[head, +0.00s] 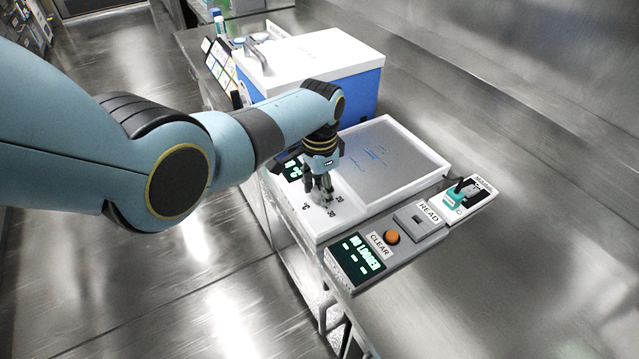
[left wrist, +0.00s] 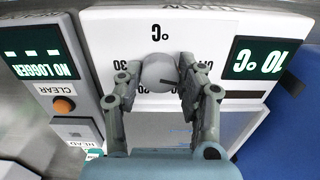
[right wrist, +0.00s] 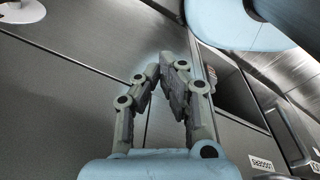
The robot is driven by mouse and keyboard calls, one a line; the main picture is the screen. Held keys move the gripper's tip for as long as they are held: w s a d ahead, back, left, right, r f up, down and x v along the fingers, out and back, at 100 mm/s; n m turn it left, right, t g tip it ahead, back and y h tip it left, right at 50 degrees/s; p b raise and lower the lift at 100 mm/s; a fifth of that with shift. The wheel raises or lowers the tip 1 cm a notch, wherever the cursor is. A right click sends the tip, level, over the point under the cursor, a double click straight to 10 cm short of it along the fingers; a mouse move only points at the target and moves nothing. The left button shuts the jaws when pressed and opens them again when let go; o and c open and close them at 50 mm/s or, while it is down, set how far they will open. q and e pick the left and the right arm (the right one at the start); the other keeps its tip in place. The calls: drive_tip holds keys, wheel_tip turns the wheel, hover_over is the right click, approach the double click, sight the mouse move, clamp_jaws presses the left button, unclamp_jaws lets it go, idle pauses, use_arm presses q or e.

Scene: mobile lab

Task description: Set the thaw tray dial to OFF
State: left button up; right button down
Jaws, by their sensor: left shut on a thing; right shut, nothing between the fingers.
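The thaw tray (head: 440,170) is a white-framed unit with a grey plate, on the bench in the head view. Its dial (left wrist: 158,73) is a round grey knob on the white front panel, with a dark pointer mark and printed numbers around it. My left gripper (head: 322,196) points down at the panel. In the left wrist view my left gripper (left wrist: 158,88) has its fingers on both sides of the knob, shut on it. The green display (left wrist: 262,58) appears upside down and seems to read 10 °C. The OFF mark is not legible. My right gripper (right wrist: 164,72) is shut and empty.
A blue box with white lid (head: 315,52) stands behind. Below my right gripper are grey cabinet fronts (right wrist: 75,95).

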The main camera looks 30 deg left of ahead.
sight(320, 191)
use_arm(q)
drive_tip(key=shift+n+p, duration=0.3)
drive_tip(key=shift+n, duration=0.9)
drive_tip(key=o, duration=1.2)
drive_tip(key=shift+c, duration=0.2)
drive_tip(key=shift+r, duration=0.1)
wheel_tip(320, 191, up, 12)
